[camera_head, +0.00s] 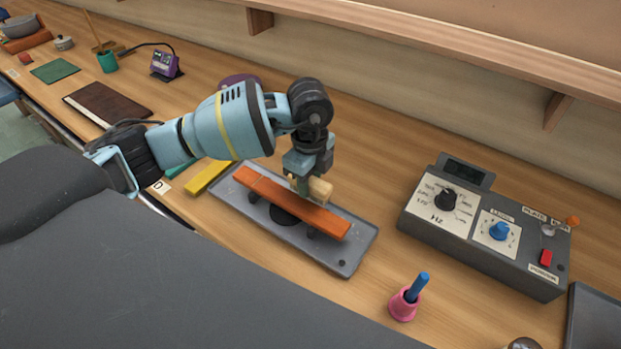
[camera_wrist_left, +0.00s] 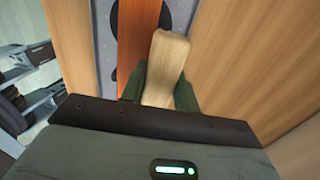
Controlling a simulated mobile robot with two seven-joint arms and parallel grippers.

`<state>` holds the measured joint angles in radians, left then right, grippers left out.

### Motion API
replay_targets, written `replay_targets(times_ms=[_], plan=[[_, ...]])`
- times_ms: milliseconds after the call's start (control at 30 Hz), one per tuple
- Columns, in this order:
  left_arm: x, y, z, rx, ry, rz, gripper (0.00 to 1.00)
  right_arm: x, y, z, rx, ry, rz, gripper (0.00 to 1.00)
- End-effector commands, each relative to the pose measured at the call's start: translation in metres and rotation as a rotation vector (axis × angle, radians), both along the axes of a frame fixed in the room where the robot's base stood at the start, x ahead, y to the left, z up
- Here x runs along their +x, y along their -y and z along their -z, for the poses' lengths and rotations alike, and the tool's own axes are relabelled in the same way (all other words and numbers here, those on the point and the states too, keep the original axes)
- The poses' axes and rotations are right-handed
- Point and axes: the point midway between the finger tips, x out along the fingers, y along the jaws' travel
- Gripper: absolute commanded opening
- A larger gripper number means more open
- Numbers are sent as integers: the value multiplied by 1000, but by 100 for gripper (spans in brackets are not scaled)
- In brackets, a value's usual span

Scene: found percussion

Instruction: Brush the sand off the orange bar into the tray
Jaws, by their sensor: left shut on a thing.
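The orange bar (camera_head: 275,198) lies lengthwise above the grey tray (camera_head: 345,262), raised on small dark supports. A dark round disc shows under the bar's middle. My left gripper (camera_head: 306,180) is over the far side of the bar. It is shut on a pale wooden brush (camera_head: 321,189), which sits at the bar's far edge; I cannot tell whether it touches. In the left wrist view, the fingers (camera_wrist_left: 160,88) grip the brush (camera_wrist_left: 168,60) beside the orange bar (camera_wrist_left: 136,45). Bristles are hidden. I cannot make out sand on the bar. My right gripper is not in view.
A grey control box (camera_head: 485,240) with knobs stands to the right. A pink holder (camera_head: 403,306) with a blue handle stands in front of it. A yellow bar (camera_head: 209,177) lies left of the tray. A wall shelf (camera_head: 430,50) runs along the back.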

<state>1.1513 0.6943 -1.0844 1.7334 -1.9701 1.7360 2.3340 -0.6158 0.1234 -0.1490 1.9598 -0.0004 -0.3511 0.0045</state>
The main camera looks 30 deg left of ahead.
Motion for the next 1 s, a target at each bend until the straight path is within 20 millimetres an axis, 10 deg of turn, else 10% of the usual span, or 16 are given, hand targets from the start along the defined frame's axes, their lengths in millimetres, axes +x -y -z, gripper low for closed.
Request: replay_targets(times_ms=[1000], plan=[[-59,-8,-1,0,1,1,7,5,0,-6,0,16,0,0]])
